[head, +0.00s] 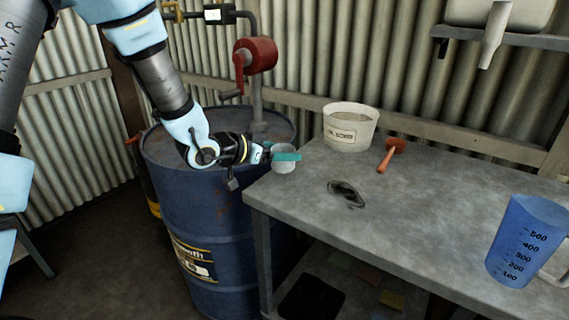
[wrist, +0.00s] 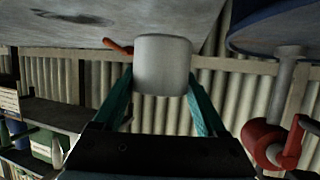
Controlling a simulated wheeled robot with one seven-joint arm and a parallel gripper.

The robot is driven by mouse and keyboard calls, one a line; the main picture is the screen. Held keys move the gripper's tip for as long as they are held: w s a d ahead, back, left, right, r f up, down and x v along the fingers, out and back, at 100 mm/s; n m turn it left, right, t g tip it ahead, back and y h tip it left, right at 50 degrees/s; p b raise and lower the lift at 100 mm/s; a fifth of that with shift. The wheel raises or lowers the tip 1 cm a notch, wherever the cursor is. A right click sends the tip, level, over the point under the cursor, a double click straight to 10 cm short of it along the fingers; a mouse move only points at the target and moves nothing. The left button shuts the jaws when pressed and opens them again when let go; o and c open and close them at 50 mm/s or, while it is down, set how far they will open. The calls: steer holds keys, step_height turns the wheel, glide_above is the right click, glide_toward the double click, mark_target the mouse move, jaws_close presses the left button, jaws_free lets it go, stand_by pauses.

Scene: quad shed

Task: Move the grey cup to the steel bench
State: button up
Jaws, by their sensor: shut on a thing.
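The grey cup (head: 284,167) is small and pale, at the far left corner of the steel bench (head: 300,200). My gripper (head: 283,156) is shut on it, with a teal finger across its side. In the wrist view, which is upside down, the cup (wrist: 162,65) sits between the two teal fingertips of my gripper (wrist: 162,85). The cup looks about upright. I cannot tell whether its base touches the bench top. The fingers hide part of it in the head view.
A blue drum (head: 195,215) with a red hand pump (head: 256,56) stands left of the bench. The bench's middle is mostly clear.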

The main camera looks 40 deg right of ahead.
mark_target(274, 166)
steer(key=shift+f+p, duration=0.3)
steer(key=shift+f, duration=1.65)
steer(key=shift+f, duration=0.15)
steer(key=o, duration=1.3)
